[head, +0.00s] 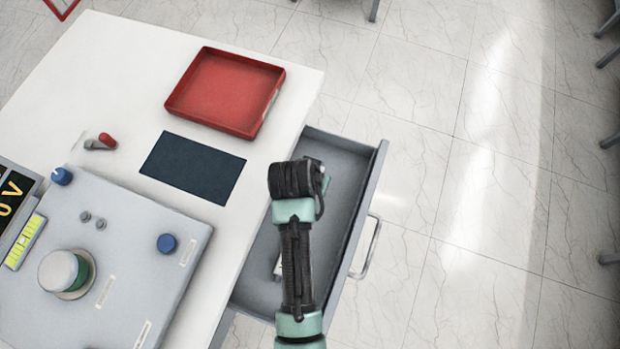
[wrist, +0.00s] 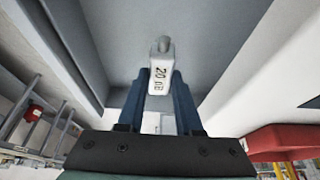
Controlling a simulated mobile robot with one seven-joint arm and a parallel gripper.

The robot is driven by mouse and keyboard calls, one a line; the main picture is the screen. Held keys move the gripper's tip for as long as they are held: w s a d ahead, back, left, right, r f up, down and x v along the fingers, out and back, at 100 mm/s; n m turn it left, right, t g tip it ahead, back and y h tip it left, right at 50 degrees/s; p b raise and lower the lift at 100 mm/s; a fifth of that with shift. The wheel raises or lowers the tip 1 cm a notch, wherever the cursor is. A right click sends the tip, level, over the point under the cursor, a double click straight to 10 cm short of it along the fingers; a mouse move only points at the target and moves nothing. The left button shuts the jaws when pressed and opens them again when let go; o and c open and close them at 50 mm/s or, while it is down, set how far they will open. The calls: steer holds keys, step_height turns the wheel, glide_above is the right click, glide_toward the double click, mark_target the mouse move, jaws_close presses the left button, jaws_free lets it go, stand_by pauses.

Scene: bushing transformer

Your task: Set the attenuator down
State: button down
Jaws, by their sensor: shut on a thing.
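The attenuator (wrist: 160,78) is a small white block with a grey connector end and the marking "20 dB". In the wrist view it sits between the two blue fingers of my gripper (wrist: 160,92), which is shut on it. In the head view my arm reaches over the open drawer (head: 345,148) at the table's right side. My wrist hides the fingers and the attenuator there. Whether the attenuator touches any surface cannot be told.
A red tray (head: 222,92) and a dark blue mat (head: 192,167) lie on the white table (head: 130,75). A grey panel (head: 140,240) with knobs stands at left. A small pale thing (head: 278,266) lies in the drawer, partly hidden by my arm.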

steer(key=shift+f, duration=2)
steer(key=shift+d+f, duration=0.1)
steer(key=c, duration=0.6)
jaws_free()
